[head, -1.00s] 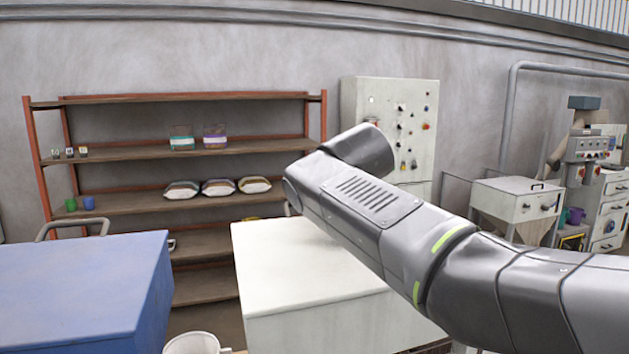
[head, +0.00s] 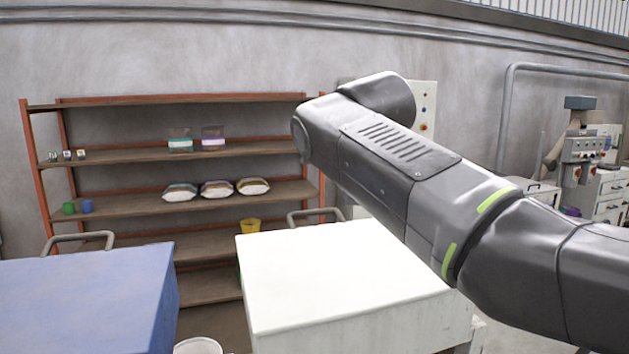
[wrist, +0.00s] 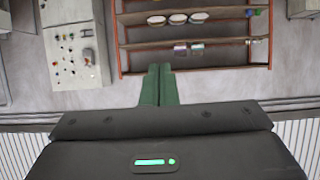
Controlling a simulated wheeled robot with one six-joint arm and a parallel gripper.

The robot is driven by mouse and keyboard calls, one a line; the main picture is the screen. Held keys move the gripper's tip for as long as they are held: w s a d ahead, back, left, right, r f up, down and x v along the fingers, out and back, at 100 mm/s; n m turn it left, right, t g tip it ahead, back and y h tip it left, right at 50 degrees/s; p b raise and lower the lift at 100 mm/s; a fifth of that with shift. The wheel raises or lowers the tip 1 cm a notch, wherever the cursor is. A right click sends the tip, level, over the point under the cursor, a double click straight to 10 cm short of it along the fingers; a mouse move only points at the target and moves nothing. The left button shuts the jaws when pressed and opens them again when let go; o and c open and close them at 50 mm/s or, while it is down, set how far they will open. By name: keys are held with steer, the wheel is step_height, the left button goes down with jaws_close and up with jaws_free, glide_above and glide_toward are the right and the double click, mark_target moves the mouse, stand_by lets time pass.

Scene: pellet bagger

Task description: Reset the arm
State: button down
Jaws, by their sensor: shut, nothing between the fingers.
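My gripper (wrist: 159,70) shows in the wrist view, its two green fingers side by side and shut with nothing between them. In that view the scene is upside down, with the shelf and wall beyond the fingers. In the head view my grey arm reaches in from the right, raised above the white-topped cabinet (head: 340,270). The gripper itself is not visible in the head view. The fingers touch nothing that I can see.
A red-framed shelf (head: 180,154) stands against the wall with several bags, cups and small boxes. A blue-topped cabinet (head: 80,300) stands at the left, a white bucket (head: 198,346) beside it. A control panel (wrist: 76,45) is on the wall side. Machines stand at the right.

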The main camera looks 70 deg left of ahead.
steer(key=d+r, duration=0.2)
steer(key=r, duration=0.1)
steer(key=shift+s+d+r, duration=0.15)
steer(key=shift+r, duration=0.15)
steer(key=p, duration=0.1)
glide_above(316, 211)
step_height(316, 211, down, 8)
step_height(316, 211, down, 2)
steer(key=shift+s+f+b, duration=0.1)
steer(key=shift+s+b, duration=0.05)
steer(key=shift+b, duration=0.5)
steer(key=shift+w+d+f+b, duration=0.1)
steer(key=shift+d+f+b, duration=0.05)
steer(key=shift+f+b, duration=0.35)
steer(key=shift+w+d+f+b, duration=0.1)
steer(key=shift+d+f+b, duration=0.05)
steer(key=shift+f+b, duration=0.35)
steer(key=shift+r, duration=0.1)
